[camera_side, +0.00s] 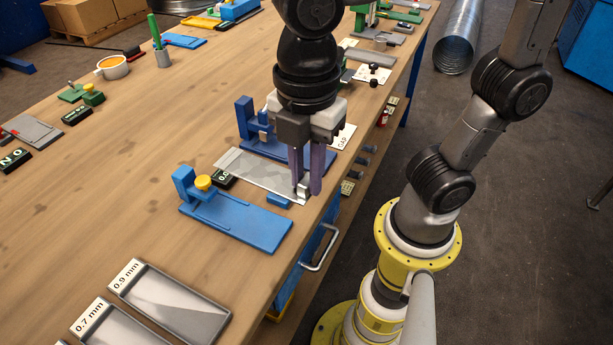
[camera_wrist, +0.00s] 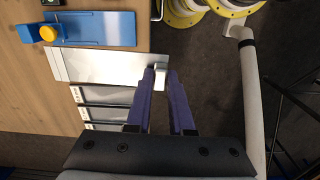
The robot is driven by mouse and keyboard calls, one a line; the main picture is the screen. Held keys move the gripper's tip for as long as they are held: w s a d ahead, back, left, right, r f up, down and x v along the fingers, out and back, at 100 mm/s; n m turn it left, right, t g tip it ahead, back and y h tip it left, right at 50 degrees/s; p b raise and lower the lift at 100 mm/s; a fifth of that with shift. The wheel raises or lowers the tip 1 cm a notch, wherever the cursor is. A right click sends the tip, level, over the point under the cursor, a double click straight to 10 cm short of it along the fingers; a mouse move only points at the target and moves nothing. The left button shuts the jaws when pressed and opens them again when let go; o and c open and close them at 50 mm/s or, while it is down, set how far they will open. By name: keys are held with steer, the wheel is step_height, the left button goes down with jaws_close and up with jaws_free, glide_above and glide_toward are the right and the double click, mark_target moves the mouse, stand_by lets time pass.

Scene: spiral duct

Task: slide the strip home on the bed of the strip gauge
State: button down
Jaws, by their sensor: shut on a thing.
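The near strip gauge (camera_side: 238,223) is blue, with a block and a yellow knob at its left end and a flat bed running right. It also shows at the top of the wrist view (camera_wrist: 100,29). My gripper (camera_side: 303,188) is shut on the right end of a thin, shiny metal strip (camera_side: 255,172). The strip looks raised above the table. In the side view it appears behind the near gauge; in the wrist view the strip (camera_wrist: 100,67) appears just below the gauge's bed. My fingertips partly hide the held end (camera_wrist: 160,75).
A second blue gauge (camera_side: 290,142) stands behind the strip. A small black label (camera_side: 225,179) lies by the near gauge. Grey trays (camera_side: 170,300) marked 0.9 mm and 0.7 mm lie at the front. The table's right edge is close to my gripper.

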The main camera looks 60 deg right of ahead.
mark_target(279, 189)
steer(key=shift+w, duration=0.1)
steer(key=shift+n, duration=0.8)
steer(key=w+f, duration=0.1)
steer(key=f, duration=0.1)
steer(key=w+a+f, duration=0.1)
steer(key=w+f, duration=0.1)
steer(key=shift+w+a, duration=0.2)
steer(key=shift+w, duration=0.05)
steer(key=shift+m, duration=0.5)
steer(key=shift+w+d+f, duration=0.45)
steer(key=shift+d+f, duration=0.2)
steer(key=shift+f, duration=1.65)
steer(key=shift+w+d+f, duration=0.4)
steer(key=shift+d+f, duration=0.3)
steer(key=shift+f, duration=1.6)
steer(key=shift+w+d+f, duration=0.45)
steer(key=shift+d+f, duration=0.2)
steer(key=shift+f, duration=1.65)
steer(key=shift+w+f, duration=0.3)
steer(key=shift+w, duration=2.25)
steer(key=shift+w+f, duration=0.15)
steer(key=shift+w, duration=0.2)
